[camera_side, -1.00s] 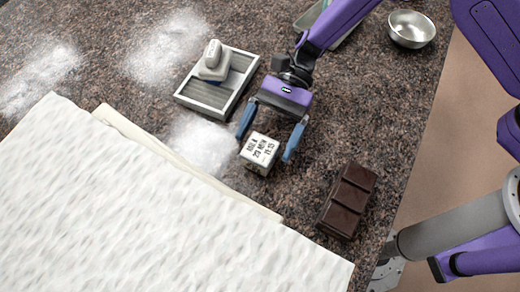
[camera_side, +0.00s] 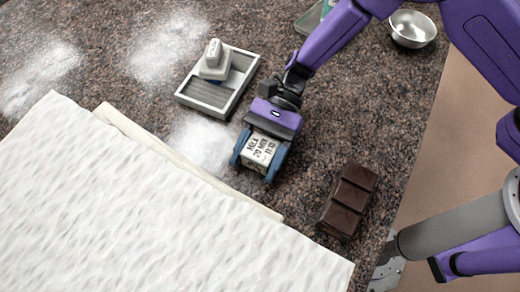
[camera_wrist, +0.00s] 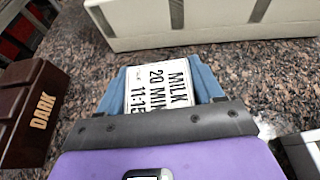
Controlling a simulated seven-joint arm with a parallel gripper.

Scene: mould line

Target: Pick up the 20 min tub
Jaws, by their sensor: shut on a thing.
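The tub (camera_side: 260,150) is a small white block with a black printed label on top. The label shows best in the wrist view, where the tub (camera_wrist: 158,92) reads "MILK 20 MIN 11:15". My gripper (camera_side: 258,160) is over the tub from above, with one blue finger against each of two opposite sides. In the wrist view my gripper (camera_wrist: 160,92) also has its fingers closed onto the tub. The tub's far end is hidden under the palm in the side view. The tub appears on or very near the speckled counter; I cannot tell if there is a gap.
A dark chocolate block (camera_side: 348,200), marked "DARK" in the wrist view, lies to the right. A grey tray with a scraper-like block (camera_side: 217,82) stands behind left. Pale stacked sheets (camera_side: 130,215) fill the lower left. A metal bowl (camera_side: 412,29) sits at the back right.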

